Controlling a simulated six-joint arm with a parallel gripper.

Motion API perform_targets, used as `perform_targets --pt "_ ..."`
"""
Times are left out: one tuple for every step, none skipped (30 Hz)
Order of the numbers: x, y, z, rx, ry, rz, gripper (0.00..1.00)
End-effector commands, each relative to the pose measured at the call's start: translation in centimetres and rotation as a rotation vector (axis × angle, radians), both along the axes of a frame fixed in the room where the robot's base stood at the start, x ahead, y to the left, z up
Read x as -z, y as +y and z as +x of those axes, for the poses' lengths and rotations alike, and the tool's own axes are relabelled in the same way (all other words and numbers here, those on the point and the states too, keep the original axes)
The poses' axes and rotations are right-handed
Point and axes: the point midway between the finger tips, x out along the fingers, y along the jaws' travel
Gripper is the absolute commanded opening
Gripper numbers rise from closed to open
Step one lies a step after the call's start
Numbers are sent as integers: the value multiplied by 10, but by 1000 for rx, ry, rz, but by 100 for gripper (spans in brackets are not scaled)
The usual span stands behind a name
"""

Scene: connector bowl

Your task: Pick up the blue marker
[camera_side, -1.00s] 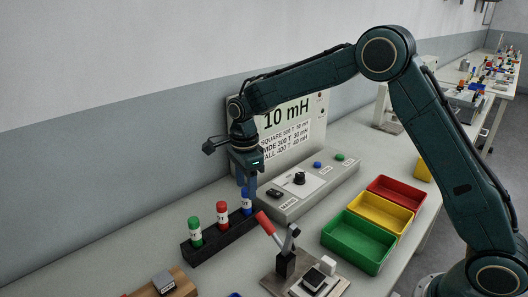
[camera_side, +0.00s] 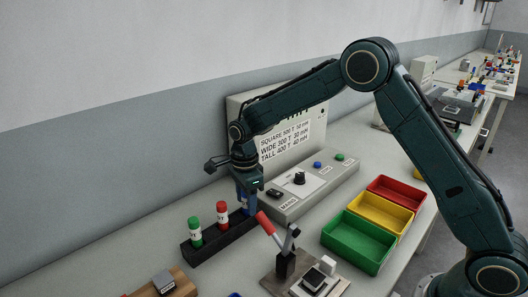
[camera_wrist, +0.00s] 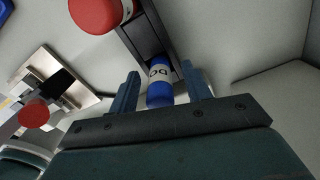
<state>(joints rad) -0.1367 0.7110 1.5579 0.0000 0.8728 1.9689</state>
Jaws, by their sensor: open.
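The blue marker (camera_wrist: 159,93) stands in the black holder (camera_side: 212,246), at its right end in the side view. In the wrist view the marker's blue cap and white band lie between my two fingers. My gripper (camera_wrist: 160,88) is open, with one finger on each side of the marker. In the side view my gripper (camera_side: 247,200) is low over the marker and mostly hides it. I cannot tell whether the fingers touch it.
A red marker (camera_side: 222,215) and a green marker (camera_side: 195,231) stand in the same holder. A red-handled lever device (camera_side: 285,255) is in front. A control box (camera_side: 305,185) and green (camera_side: 357,242), yellow (camera_side: 381,214) and red (camera_side: 397,193) bins are to the right.

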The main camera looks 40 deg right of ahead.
Motion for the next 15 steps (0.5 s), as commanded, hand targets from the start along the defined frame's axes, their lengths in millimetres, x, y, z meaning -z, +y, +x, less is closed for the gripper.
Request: perform_targets --pt "0 0 0 0 0 0 48" --pt "0 0 0 0 0 0 48" --pt "0 0 0 0 0 0 48" --pt "0 0 0 0 0 0 48" --pt "0 0 0 0 0 0 48" --pt "0 0 0 0 0 0 48" --pt "0 0 0 0 0 0 48" --pt "0 0 0 0 0 0 42" --pt "0 0 0 0 0 0 35" --pt "0 0 0 0 0 0 29" --pt "0 0 0 0 0 0 23" --pt "0 0 0 0 0 0 15" --pt "0 0 0 0 0 0 9" --pt "0 0 0 0 0 0 3" --pt "0 0 0 0 0 0 0"
